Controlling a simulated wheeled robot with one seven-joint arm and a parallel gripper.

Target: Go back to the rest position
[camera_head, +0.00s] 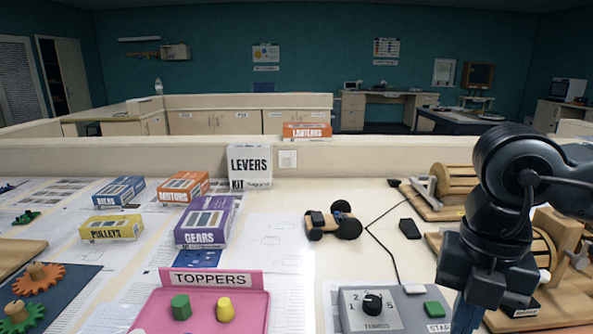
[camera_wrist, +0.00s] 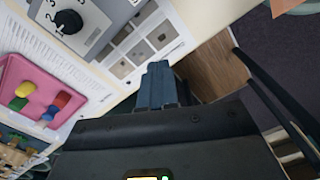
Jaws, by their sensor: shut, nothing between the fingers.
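My gripper (camera_head: 466,318) hangs at the right of the head view, its blue fingers pointing down at the lower edge. In the wrist view the blue fingers (camera_wrist: 156,86) are together with nothing between them. They are beside the grey dial box (camera_head: 372,309), which has a black knob, and apart from it as far as I can tell. The dial box also shows in the wrist view (camera_wrist: 88,20). A green button (camera_head: 434,309) sits on the grey panel between the dial and my gripper.
The pink TOPPERS tray (camera_head: 250,318) holds a green and a yellow piece. Boxes marked GEARS (camera_head: 206,222), MOTORS (camera_head: 183,188) and LEVERS (camera_head: 249,167) stand on the left. A wheeled cart (camera_head: 333,221) is mid-table. Wooden drum devices (camera_head: 455,185) stand behind my arm.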

